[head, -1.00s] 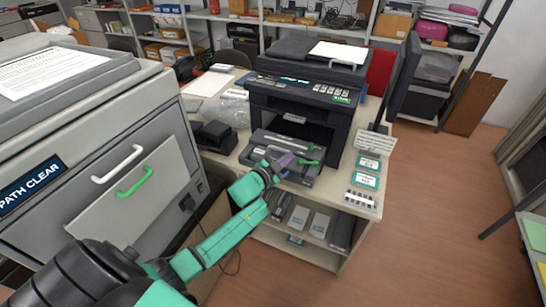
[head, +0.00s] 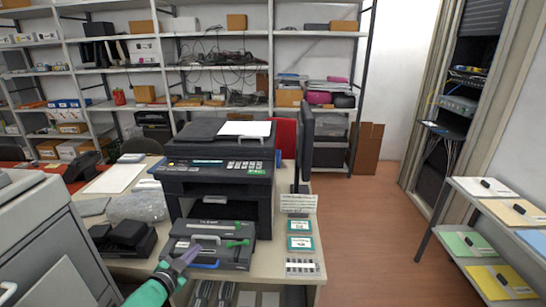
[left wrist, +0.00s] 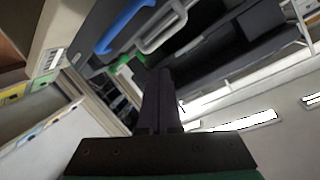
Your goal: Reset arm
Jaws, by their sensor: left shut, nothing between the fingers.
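My left gripper (head: 187,256) is in front of the black printer's lower drawer unit. Its dark fingers are together with nothing between them. In the left wrist view the closed fingers (left wrist: 161,85) point toward the printer, near a blue handle (left wrist: 128,22) and a grey handle (left wrist: 162,28). The black printer (head: 222,165) stands on a beige table with a white sheet on top. Its grey-black drawer unit (head: 238,259) carries green tabs and a blue handle (head: 205,264). Whether the fingers touch the unit I cannot tell. My right gripper is not in view.
A large grey machine (head: 45,240) stands at the left. A black phone-like device (head: 125,238) and a bagged item (head: 140,206) lie left of the printer. Green-white cards (head: 300,243) lie to its right. The floor (head: 360,235) on the right is clear.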

